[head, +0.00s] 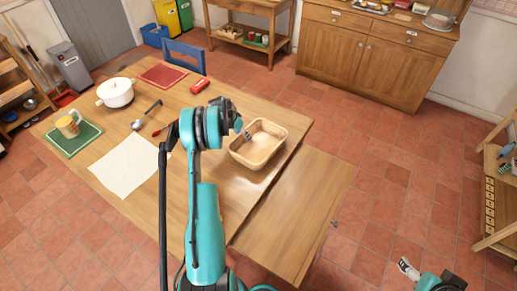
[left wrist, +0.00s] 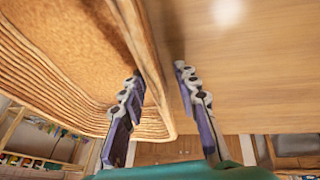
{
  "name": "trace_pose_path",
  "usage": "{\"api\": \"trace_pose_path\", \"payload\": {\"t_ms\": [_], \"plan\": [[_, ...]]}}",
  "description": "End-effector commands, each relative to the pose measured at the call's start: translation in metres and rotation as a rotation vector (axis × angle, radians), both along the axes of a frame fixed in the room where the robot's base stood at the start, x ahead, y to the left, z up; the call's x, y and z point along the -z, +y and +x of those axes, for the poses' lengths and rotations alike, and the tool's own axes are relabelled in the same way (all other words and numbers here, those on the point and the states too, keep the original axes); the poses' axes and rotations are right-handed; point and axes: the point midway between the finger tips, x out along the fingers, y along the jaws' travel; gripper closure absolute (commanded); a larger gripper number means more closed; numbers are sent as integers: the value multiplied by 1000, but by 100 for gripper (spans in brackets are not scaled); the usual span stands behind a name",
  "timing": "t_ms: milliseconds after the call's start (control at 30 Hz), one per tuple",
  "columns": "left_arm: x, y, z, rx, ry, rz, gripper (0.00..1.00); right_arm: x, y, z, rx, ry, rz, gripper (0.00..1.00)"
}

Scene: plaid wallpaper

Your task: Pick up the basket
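A light tan woven basket (head: 262,153), rectangular with rounded corners, sits upright on the wooden table (head: 265,200) near its right end. It looks empty. My left gripper (head: 244,131) is at the basket's left wall in the head view. In the left wrist view the basket (left wrist: 60,55) fills the left side. The left gripper (left wrist: 158,76) is open there, with one finger inside the basket and the other outside. The wall lies between them, with a gap visible to the outer finger. Part of my right gripper (head: 407,268) shows at the lower right, its opening unclear.
The table also holds a white pot (head: 116,93), a ladle (head: 147,115), a white sheet (head: 124,165), a green mat (head: 72,139) with a mug, a red mat (head: 162,75) and a red box (head: 200,85). A blue chair (head: 186,54) stands behind. The table's right end is clear.

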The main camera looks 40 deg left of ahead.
Motion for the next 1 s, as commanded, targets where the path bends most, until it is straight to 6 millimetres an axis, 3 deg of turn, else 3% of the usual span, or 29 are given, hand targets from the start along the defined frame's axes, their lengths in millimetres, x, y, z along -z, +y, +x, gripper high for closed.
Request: {"api": "trace_pose_path", "payload": {"t_ms": [200, 300, 333, 767, 1000], "plan": [[1, 0, 1, 0, 0, 0, 69, 0, 0, 0, 0, 0, 0, 23], [1, 0, 1, 0, 0, 0, 95, 0, 0, 0, 0, 0, 0, 23], [1, 0, 1, 0, 0, 0, 100, 0, 0, 0, 0, 0, 0, 23], [-1, 0, 1, 0, 0, 0, 100, -1, 0, 0, 0, 0, 0, 23], [-25, 0, 1, 0, 0, 0, 100, -10, 0, 0, 0, 0, 0, 23]]}}
